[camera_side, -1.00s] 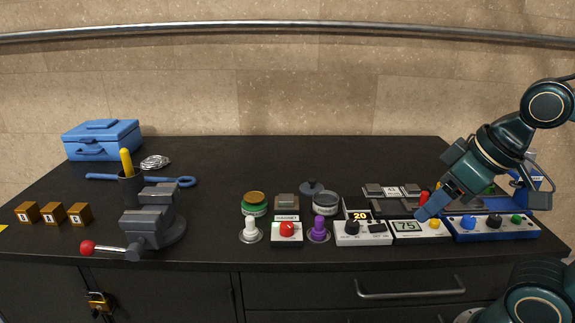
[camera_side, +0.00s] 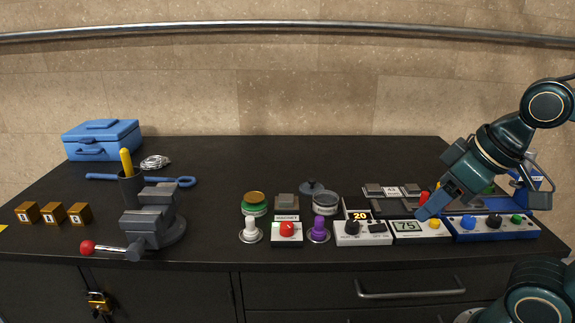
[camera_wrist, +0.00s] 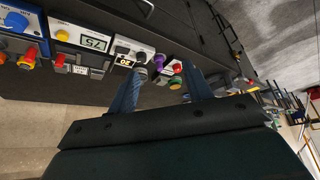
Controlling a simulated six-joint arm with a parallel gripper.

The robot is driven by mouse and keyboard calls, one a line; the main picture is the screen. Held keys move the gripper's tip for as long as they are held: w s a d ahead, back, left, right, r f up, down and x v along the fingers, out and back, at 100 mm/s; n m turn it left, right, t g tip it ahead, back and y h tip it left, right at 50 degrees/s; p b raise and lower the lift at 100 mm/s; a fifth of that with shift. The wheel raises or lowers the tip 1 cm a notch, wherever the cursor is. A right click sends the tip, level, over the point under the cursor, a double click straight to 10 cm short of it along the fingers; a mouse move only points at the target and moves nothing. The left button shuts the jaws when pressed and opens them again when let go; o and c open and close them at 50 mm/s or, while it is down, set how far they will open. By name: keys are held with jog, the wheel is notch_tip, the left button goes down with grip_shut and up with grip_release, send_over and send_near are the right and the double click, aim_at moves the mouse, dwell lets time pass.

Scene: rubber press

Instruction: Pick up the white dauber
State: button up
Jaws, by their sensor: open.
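The white dauber (camera_side: 251,231) stands upright on a small round base near the front edge of the black bench, left of the red-button box. My gripper (camera_side: 427,206) is far to its right, above the instrument boxes, and apart from the dauber. In the wrist view my gripper (camera_wrist: 160,90) shows two blue fingers spread apart with nothing held between them. I cannot pick out the white dauber with certainty in the wrist view.
Beside the dauber are a green-and-gold tin (camera_side: 254,204), a red-button box (camera_side: 287,232) and a purple dauber (camera_side: 319,230). Display boxes (camera_side: 362,232) stand further right. A grey vise (camera_side: 152,220) is on the left.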

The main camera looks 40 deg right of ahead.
jog(key=w+a+r+m+g, duration=0.1)
jog(key=w+r+m, duration=0.3)
jog(key=w, duration=0.5)
jog(key=m+g, duration=0.5)
jog(key=m, duration=0.5)
send_over(249, 218)
notch_tip(249, 218, down, 10)
jog(key=shift+r, duration=0.25)
jog(key=shift+f, duration=0.1)
jog(key=shift+d+f, duration=0.1)
jog(key=shift+f, duration=4.1)
jog(key=shift+f, duration=0.15)
